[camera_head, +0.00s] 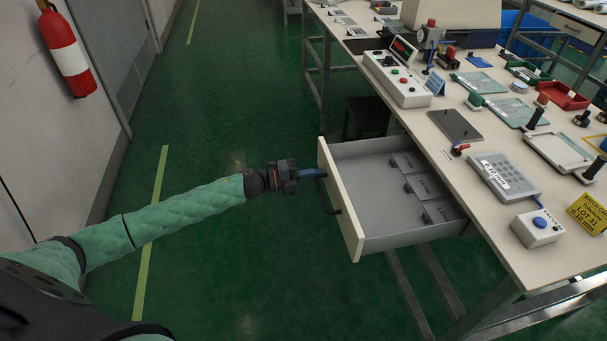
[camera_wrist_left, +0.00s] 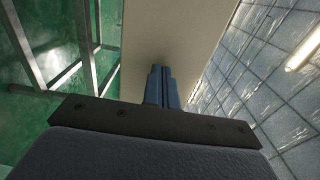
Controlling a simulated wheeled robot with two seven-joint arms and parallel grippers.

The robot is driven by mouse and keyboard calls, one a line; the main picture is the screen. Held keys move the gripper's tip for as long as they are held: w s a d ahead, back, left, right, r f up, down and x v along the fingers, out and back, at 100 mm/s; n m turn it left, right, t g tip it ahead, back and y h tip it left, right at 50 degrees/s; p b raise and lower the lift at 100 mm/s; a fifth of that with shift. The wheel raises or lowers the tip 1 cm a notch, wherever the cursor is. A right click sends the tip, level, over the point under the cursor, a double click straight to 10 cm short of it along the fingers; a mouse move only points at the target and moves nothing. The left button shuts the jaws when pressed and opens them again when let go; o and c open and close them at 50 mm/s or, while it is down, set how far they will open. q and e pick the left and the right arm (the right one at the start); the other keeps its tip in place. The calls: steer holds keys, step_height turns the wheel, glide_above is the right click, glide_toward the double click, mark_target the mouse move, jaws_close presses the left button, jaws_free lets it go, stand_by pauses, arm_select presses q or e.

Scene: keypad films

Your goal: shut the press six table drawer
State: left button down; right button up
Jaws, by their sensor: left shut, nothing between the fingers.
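The table drawer (camera_head: 374,219) stands pulled out from the left side of the work table (camera_head: 461,187). Its cream front panel (camera_head: 338,196) faces my left arm and has a dark handle on it. My left gripper (camera_head: 322,174) is shut and empty, with its blue fingers at the upper part of the drawer front. In the left wrist view the shut fingers (camera_wrist_left: 161,72) point at the cream panel (camera_wrist_left: 178,35); I cannot tell whether they touch it. Labelled grey films (camera_head: 416,185) lie inside the drawer. My right gripper is not in view.
On the table are a control box (camera_head: 397,79), a keypad (camera_head: 503,176), a dark tablet (camera_head: 454,125), a blue-button box (camera_head: 537,228) and a yellow sign (camera_head: 588,213). A dark stool (camera_head: 367,117) stands beyond the drawer. A fire extinguisher (camera_head: 65,50) hangs at left. Green floor around my arm is clear.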

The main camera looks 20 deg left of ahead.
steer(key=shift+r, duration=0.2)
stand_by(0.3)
